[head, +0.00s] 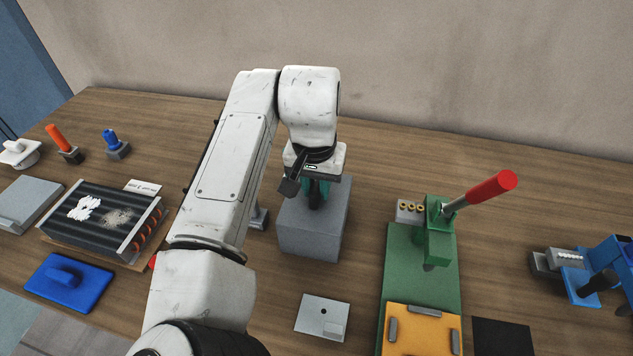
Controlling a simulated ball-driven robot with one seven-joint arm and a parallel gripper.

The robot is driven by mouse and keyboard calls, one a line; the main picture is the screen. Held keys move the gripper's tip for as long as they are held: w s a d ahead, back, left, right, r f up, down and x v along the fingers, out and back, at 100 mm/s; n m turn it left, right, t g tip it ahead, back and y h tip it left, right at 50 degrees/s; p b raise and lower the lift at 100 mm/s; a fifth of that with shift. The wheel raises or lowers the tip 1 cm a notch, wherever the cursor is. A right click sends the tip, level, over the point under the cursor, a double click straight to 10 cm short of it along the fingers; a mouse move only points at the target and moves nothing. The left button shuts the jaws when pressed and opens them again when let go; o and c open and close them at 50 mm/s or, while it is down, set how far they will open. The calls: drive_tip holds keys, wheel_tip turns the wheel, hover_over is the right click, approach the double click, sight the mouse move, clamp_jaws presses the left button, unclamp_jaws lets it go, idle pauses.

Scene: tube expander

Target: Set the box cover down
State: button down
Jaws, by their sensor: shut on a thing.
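My gripper (317,196) is in the middle of the head view, pointing down, with teal parts at its fingers. It is shut at the top of a grey box-shaped piece (312,238), which I take to be the box cover. The gripper's body hides part of the top of this piece. I cannot tell whether its underside touches the wooden table (365,300) or is a little above it.
A finned unit (95,232) and a blue plate with a handle (70,282) lie left of my arm. A green press (436,235) with a red lever (492,188) stands to the right. A small light plate (322,316) lies in front. Bare table shows behind the press.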

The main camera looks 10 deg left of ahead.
drive_tip(key=shift+f, duration=0.1)
drive_tip(key=c, duration=1)
unclamp_jaws()
drive_tip(key=shift+o, duration=0.2)
